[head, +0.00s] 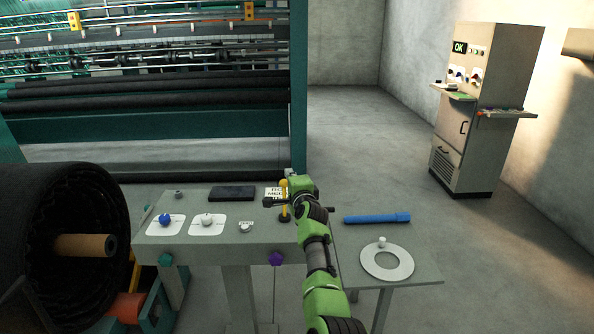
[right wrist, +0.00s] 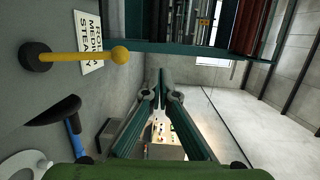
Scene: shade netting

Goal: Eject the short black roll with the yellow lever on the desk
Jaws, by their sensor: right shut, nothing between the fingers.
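The yellow lever (head: 284,208) stands upright on the desk (head: 215,250), with a round yellow knob and a dark base. It also shows in the right wrist view (right wrist: 80,56), left of the fingers. My right gripper (head: 268,203) is beside the lever at about its height; its fingers (right wrist: 160,75) are shut and empty, with a visible gap to the lever in the wrist view. A black roll (head: 60,190) with a cardboard core (head: 85,246) sits at the left, partly cut off by the frame. My left gripper is not in view.
The desk carries a blue knob (head: 165,220), a white knob (head: 208,219), a dark flat box (head: 232,193) and a printed card (right wrist: 90,40). A control cabinet (head: 470,120) stands farther back.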

